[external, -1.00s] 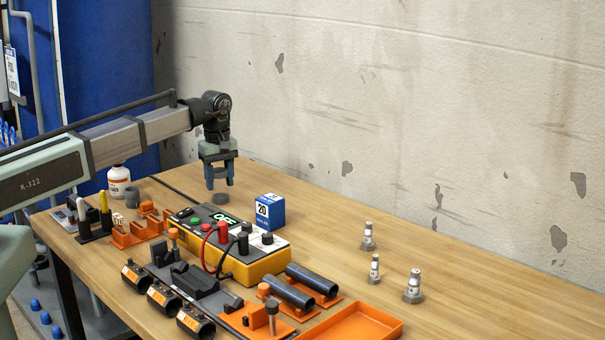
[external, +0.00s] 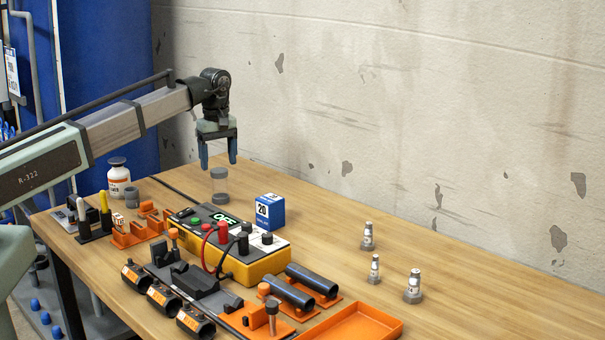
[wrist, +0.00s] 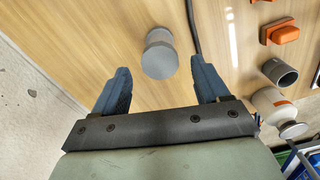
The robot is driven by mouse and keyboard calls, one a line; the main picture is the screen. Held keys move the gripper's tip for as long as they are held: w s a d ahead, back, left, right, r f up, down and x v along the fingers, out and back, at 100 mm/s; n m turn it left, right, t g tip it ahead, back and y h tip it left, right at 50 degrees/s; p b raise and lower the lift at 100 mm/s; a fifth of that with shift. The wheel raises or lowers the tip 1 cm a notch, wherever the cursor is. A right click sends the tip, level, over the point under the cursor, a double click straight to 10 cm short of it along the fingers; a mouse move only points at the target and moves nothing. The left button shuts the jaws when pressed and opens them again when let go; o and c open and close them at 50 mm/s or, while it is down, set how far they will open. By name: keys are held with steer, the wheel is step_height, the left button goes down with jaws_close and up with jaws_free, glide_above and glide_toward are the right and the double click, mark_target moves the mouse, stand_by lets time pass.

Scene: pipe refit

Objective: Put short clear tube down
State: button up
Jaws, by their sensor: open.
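The short clear tube (external: 219,185) stands upright on the wooden table behind the yellow control box, with a grey cap at its top and a grey base. It also shows from above in the wrist view (wrist: 160,54), its grey top facing the camera. My gripper (external: 218,166) is open and empty above the tube, clear of it. In the wrist view the two blue fingers (wrist: 160,78) are spread wide, with the tube beyond them and between their lines.
A yellow control box (external: 240,262) with red and black leads stands in front of the tube. A blue box marked 20 (external: 270,212) is to its right. A white bottle (external: 118,180) and grey ring (external: 131,197) stand left. The table behind and right is mostly clear.

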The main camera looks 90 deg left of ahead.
step_height(320, 180, up, 6)
steer(key=shift+r, duration=0.2)
stand_by(0.4)
